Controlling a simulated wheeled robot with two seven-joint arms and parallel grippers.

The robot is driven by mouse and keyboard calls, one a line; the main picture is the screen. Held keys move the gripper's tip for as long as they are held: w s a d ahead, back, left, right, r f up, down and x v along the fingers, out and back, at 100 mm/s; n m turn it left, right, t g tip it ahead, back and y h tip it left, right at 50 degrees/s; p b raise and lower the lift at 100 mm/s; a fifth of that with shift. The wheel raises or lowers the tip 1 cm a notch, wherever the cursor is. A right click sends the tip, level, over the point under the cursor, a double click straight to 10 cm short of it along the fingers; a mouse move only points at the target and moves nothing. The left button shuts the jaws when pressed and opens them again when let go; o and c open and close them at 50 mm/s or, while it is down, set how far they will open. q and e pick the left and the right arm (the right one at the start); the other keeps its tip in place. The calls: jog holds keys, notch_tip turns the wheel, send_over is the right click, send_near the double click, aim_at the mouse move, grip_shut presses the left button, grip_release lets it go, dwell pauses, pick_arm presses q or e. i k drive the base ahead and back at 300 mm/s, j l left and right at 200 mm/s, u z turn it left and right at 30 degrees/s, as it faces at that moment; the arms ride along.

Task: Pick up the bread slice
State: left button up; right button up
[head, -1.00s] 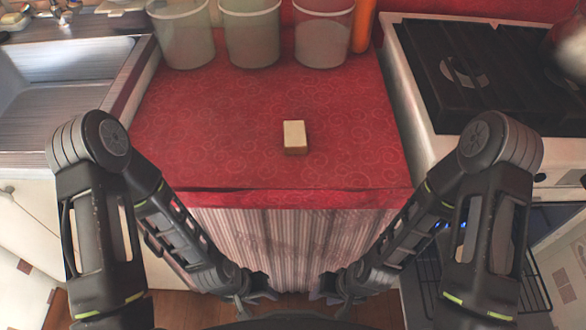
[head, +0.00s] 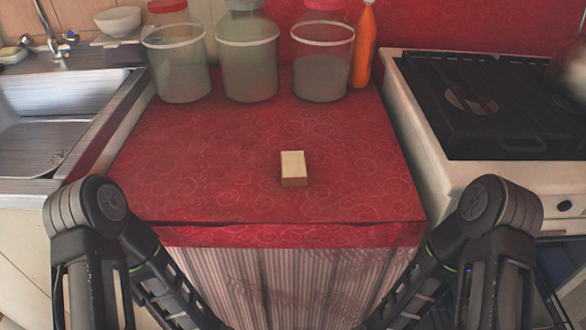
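The bread slice (head: 293,168) is a small block with a pale top and brown side. It lies alone on the red patterned counter (head: 190,190), a little right of the middle. My two arms come in from the lower left and lower right, in front of the counter. Both grippers are below the bottom edge of the head view, so their fingers are hidden. Nothing touches the bread slice.
Three jars, at left (head: 180,72), middle (head: 248,70) and right (head: 322,72), stand at the back with an orange bottle (head: 363,50). A sink (head: 60,120) is at left, a stove (head: 480,100) at right. The counter around the bread is clear.

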aim_at(294, 166)
jog(key=k, duration=0.4)
jog(key=k+z, duration=0.2)
jog(key=z, duration=2.1)
jog(key=k+j+z, duration=0.15)
jog(key=k+j, duration=1)
